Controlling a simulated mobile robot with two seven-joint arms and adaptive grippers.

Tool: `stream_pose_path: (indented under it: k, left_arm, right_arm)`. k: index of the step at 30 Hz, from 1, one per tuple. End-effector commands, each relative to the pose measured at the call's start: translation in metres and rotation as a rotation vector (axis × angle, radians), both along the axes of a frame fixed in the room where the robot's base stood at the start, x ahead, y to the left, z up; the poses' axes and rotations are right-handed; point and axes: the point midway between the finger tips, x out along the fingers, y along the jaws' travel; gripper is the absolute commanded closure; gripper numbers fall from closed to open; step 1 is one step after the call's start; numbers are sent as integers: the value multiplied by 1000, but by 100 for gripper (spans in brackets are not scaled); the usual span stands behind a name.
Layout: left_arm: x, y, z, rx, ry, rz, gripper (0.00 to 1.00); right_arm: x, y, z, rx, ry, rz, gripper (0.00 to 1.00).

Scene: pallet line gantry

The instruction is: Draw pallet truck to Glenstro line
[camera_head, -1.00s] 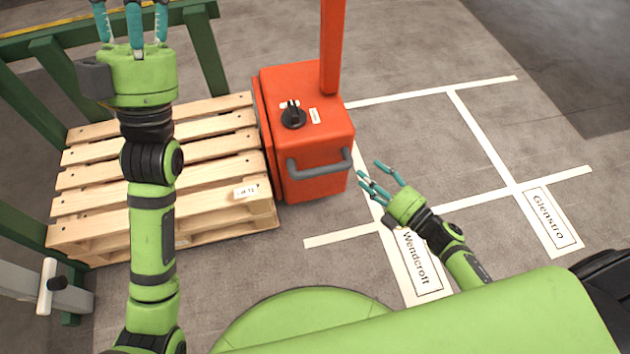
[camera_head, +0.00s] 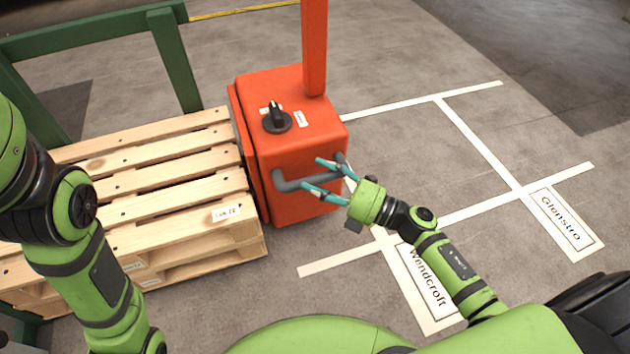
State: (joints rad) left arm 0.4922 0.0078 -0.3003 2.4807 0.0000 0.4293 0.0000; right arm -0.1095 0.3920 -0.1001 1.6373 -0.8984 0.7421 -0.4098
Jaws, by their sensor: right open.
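The pallet truck (camera_head: 296,140) is a red-orange box with an upright orange mast (camera_head: 314,50), a black knob (camera_head: 276,118) on top and a grey handle (camera_head: 291,186) across its front. It stands left of the bays marked Wendcroft and Glenstro. My right gripper (camera_head: 316,176) is open at the handle, its teal fingers spread above and below the bar; I cannot tell whether they touch it. The Glenstro label (camera_head: 561,219) lies on the floor at the right. My left arm is at the left edge, its gripper out of view.
Wooden pallets (camera_head: 180,187) are stacked directly left of the truck, beside a green frame (camera_head: 176,62). White lines mark floor bays; the Wendcroft label (camera_head: 430,280) lies beneath my right arm. The floor towards Glenstro is clear.

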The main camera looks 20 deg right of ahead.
Motion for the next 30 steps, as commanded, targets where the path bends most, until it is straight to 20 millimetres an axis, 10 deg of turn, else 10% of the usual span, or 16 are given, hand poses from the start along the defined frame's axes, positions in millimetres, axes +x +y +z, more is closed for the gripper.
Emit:
stream_pose_path:
  k: [11,16,30]
  left_arm:
    - [-3,0,2,1,-12,0,55]
    - [-3,0,2,1,-12,0,55]
    - [-3,-1,0,1,-10,1,55]
  right_arm:
    - [7,7,2,0,0,0,41]
    - [6,7,1,-1,1,0,100]
    - [8,-14,0,-8,0,-6,100]
